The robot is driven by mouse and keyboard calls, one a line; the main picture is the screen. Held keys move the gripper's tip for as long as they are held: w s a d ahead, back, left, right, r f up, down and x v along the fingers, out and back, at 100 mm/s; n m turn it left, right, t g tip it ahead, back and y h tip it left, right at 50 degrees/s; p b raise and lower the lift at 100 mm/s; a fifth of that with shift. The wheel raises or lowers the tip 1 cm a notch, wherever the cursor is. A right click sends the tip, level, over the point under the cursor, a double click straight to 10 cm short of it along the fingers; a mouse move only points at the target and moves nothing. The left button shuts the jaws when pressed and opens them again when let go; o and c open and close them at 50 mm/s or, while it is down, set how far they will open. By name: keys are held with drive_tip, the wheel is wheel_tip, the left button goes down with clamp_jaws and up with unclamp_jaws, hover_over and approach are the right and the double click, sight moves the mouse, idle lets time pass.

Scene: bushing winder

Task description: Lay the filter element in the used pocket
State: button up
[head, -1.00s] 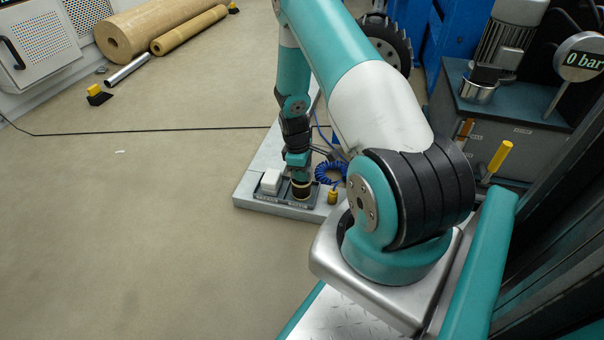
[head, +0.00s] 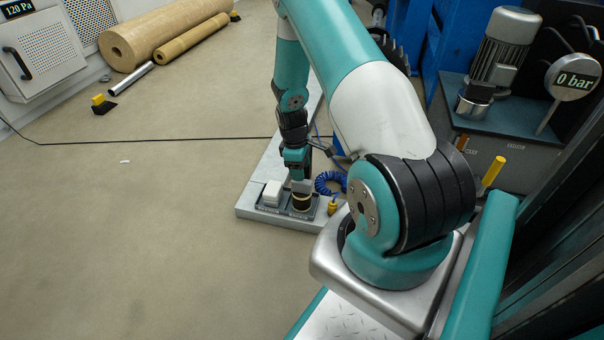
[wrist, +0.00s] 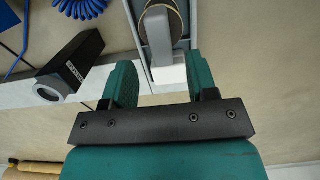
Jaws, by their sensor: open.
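A round, dark-sided filter element (head: 302,203) with a pale rim stands in the right pocket of a grey two-pocket tray (head: 285,218). Its rim shows at the top of the wrist view (wrist: 178,20), partly hidden behind a grey bar. A white block (head: 271,193) sits in the left pocket. The pocket labels on the tray front are too small to read. My gripper (head: 300,181) is open just above the filter element, apart from it. In the wrist view its two teal fingers (wrist: 160,74) are spread with nothing held between them.
A coiled blue hose (head: 330,183) and a small yellow-topped part (head: 332,207) lie close right of the tray. A dark box with a round grey end (wrist: 68,70) shows in the wrist view. Brown rolls (head: 165,38) lie far left.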

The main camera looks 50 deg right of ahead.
drive_tip(key=w+a+r+t+p, duration=0.1)
drive_tip(key=w+a+r, duration=0.1)
drive_tip(key=a+r, duration=0.45)
drive_tip(key=w+a+r+p, duration=0.1)
drive_tip(key=w+a+r, duration=0.25)
drive_tip(key=r, duration=0.55)
drive_tip(key=s+a+r+t+y, duration=0.1)
drive_tip(key=s+a+r+y, duration=0.15)
drive_tip(key=a+r, duration=0.85)
drive_tip(key=s+a+r+n+y, duration=0.1)
drive_tip(key=s+a+r, duration=0.4)
drive_tip(key=s+a, duration=0.3)
drive_tip(key=s+a+r+n+y, duration=0.1)
drive_tip(key=s+a+r, duration=0.4)
drive_tip(key=s+a, duration=0.4)
drive_tip(key=shift+s+a+r+n+g, duration=0.15)
drive_tip(key=shift+s+r+n+g, duration=0.2)
drive_tip(key=shift+s, duration=0.65)
